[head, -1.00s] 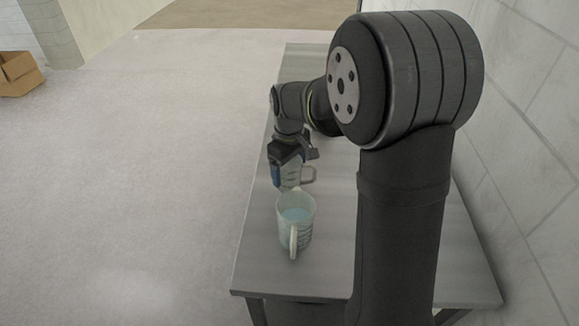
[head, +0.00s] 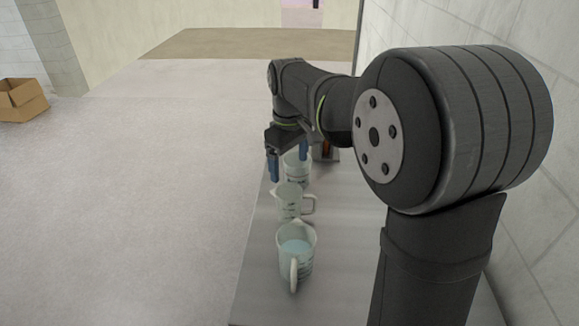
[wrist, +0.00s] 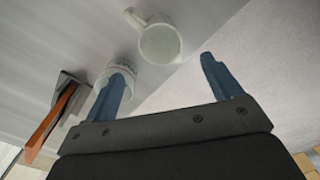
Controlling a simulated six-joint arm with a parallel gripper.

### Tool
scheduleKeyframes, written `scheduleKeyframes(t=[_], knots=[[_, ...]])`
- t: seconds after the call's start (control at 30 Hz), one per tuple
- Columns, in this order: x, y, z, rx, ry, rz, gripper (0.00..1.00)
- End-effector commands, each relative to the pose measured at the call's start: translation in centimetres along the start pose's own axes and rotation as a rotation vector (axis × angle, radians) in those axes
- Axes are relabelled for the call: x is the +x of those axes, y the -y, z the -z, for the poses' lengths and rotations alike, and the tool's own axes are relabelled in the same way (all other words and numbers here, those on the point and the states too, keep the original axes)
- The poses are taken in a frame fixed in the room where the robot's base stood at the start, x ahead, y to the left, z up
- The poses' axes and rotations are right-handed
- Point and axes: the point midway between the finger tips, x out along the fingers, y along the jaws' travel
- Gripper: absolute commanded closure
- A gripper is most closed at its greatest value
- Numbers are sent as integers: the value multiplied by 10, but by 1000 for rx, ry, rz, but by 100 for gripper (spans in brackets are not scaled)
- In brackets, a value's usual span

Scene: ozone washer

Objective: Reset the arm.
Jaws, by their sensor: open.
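My gripper (head: 288,163) is open and empty, with its two blue fingers spread above the table; the fingers also show in the wrist view (wrist: 163,72). In the head view it is beyond the middle beaker (head: 289,205), which stands upright and apart from it. A nearer beaker (head: 296,262) holds pale blue liquid. A third beaker (head: 297,172) stands at the back, partly hidden by the gripper. In the wrist view one beaker with a handle (wrist: 160,43) is beyond the fingertips, and another (wrist: 120,76) is partly behind the left finger.
The beakers stand in a row on a grey metal table (head: 345,240) beside a tiled wall (head: 535,215). An object with an orange part (head: 328,150) sits at the back of the table. A cardboard box (head: 22,103) lies on the open floor at left.

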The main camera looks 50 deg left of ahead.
Motion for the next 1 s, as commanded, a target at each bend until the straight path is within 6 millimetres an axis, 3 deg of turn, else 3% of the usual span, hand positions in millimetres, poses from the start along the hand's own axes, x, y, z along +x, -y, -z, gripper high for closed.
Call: scheduleKeyframes(t=[0.37,0.9,0.97,1.0], knots=[[12,0,0,0,2,1,16],[114,0,-1,0,4,3,16],[124,0,-1,0,3,2,16],[120,-1,1,0,-3,-2,16]])
